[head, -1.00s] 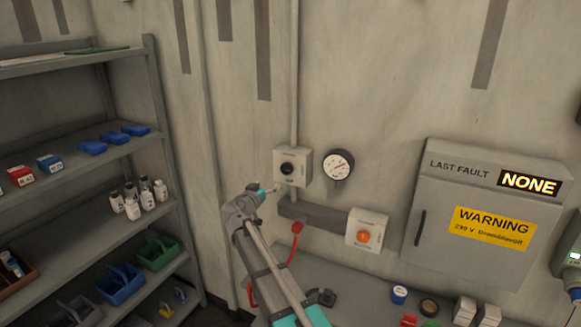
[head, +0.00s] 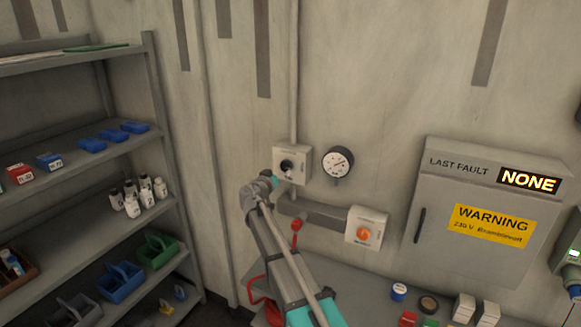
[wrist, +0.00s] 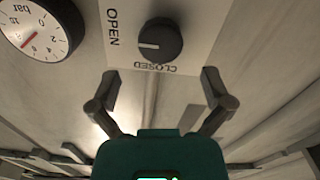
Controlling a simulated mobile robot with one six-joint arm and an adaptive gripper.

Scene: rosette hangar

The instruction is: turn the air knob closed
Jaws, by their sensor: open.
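The air knob (wrist: 160,40) is round and black, on a pale plate (wrist: 190,62) marked OPEN at left and CLOSED below in the wrist view. Its white pointer line lies towards the left, on the OPEN side. In the head view the knob (head: 287,166) sits on a grey wall box (head: 303,154), partly covered by my gripper (head: 283,182). In the wrist view my gripper (wrist: 161,84) is open and empty. Its fingertips are spread wide, just below the knob in the picture, and I see no contact.
A round gauge (head: 338,162) hangs right of the knob box and also shows in the wrist view (wrist: 38,28). A grey cabinet (head: 480,220) is further right; shelves (head: 90,142) stand left.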

